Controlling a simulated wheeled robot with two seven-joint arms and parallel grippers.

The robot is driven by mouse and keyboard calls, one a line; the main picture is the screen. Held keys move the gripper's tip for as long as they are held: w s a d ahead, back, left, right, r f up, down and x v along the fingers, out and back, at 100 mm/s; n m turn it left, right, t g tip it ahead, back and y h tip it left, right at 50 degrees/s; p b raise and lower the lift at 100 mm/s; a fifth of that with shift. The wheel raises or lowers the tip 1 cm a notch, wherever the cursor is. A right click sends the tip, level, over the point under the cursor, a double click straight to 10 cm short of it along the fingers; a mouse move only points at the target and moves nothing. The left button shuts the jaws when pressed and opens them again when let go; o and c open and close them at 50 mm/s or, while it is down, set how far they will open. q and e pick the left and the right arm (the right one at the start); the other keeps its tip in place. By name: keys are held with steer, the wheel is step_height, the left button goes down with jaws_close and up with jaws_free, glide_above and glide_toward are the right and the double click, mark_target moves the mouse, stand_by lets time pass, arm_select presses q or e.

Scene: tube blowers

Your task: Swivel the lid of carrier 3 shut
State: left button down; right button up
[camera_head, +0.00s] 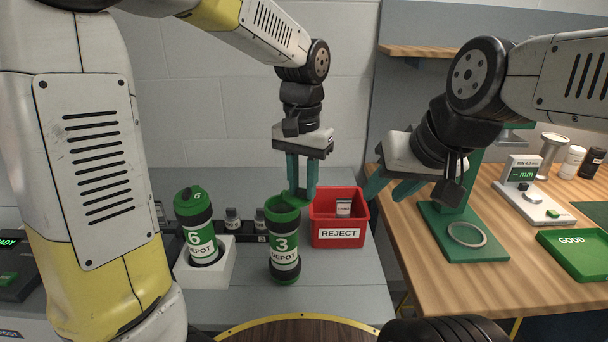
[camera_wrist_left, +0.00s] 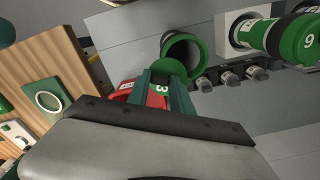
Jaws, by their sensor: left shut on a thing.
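Carrier 3 (camera_head: 284,252) is a dark tube with green ends and a white label, standing upright on the grey bench. Its mouth is open; the wrist view looks into the green rim (camera_wrist_left: 198,46). The green lid with a white 3 (camera_wrist_left: 162,88) sits swung to the side of the mouth. My left gripper (camera_head: 300,192) is behind and just right of the carrier's top, its teal fingers shut on the lid. The fingers hide much of the lid. My right gripper (camera_head: 388,192) hangs right of the red bin, with its teal fingers apart and empty.
Carrier 6 (camera_head: 195,220), capped, stands in a white holder (camera_head: 222,268) on the left. A red REJECT bin (camera_head: 340,238) is close right of carrier 3. Small vials (camera_head: 233,219) stand behind. A wooden table with a green stand (camera_head: 465,248) and a GOOD tray (camera_head: 580,262) is on the right.

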mark_target(282, 222)
arm_select(q)
steer(key=m, duration=0.1)
steer(key=s+m, duration=0.1)
steer(key=m, duration=0.1)
steer(key=shift+a, duration=0.4)
steer(key=m, duration=0.1)
steer(key=s+a+m, duration=0.1)
steer(key=m, duration=0.1)
steer(key=shift+a+m, duration=0.1)
steer(key=shift+m, duration=0.2)
steer(key=shift+s+a+m, duration=0.1)
steer(key=shift+a+m, duration=0.3)
steer(key=shift+m, duration=0.6)
steer(key=shift+s+a+m, duration=0.1)
steer(key=shift+a+m, duration=0.25)
steer(key=shift+m, duration=0.65)
steer(key=shift+s+a+m, duration=0.1)
steer(key=shift+a+m, duration=0.3)
steer(key=shift+m, duration=0.6)
steer(key=c, duration=1.1)
jaws_free()
steer(key=shift+r, duration=0.1)
